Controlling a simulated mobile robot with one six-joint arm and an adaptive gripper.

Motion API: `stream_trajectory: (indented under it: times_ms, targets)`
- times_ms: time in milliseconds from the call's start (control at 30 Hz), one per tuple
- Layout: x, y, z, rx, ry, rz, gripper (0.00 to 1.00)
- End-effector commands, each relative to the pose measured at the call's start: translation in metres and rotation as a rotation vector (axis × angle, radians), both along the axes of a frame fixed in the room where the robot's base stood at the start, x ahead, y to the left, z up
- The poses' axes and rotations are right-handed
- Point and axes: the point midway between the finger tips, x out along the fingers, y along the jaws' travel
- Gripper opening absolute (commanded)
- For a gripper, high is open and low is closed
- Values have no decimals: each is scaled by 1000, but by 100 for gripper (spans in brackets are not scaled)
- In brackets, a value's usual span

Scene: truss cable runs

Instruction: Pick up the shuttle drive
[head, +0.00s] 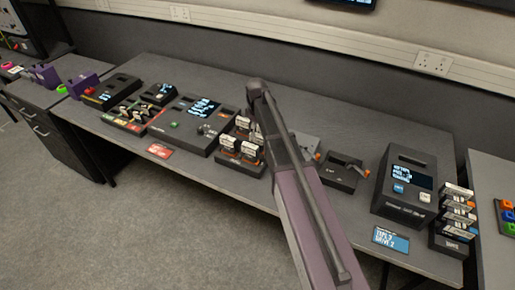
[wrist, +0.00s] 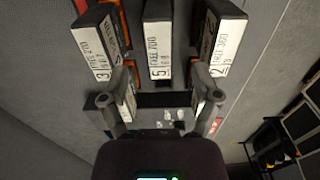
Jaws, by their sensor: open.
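Several dark box-shaped drives with white end labels stand in a rack (head: 238,163) at the middle of the bench, partly behind my arm in the head view. In the wrist view, a left drive (wrist: 98,45), a middle drive (wrist: 158,45) and a right drive (wrist: 222,45) show handwritten-style labels. I cannot tell from the labels which one is the shuttle drive. My gripper (wrist: 160,104) is open, its fingers spread below the middle drive, with nothing seen held between them. The fingers overlap the lower ends of the outer drives; contact is unclear. In the head view my arm hides the gripper.
A black unit with a screen (head: 409,183) stands at the right, beside a stack of labelled drives (head: 457,207). A console (head: 187,127) and smaller devices fill the left. A blue card (head: 391,240) and a red card (head: 159,150) sit along the bench's front edge.

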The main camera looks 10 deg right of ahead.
Motion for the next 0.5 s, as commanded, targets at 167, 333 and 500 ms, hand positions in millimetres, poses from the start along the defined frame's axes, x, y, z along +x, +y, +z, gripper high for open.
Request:
stream_trajectory:
  times_ms: [167, 333, 500]
  targets:
    - [-2, -3, -19, 0, 0, 0, 80]
    - [-2, -3, -31, 0, 0, 0, 80]
    - [-1, -3, -38, 0, 0, 0, 80]
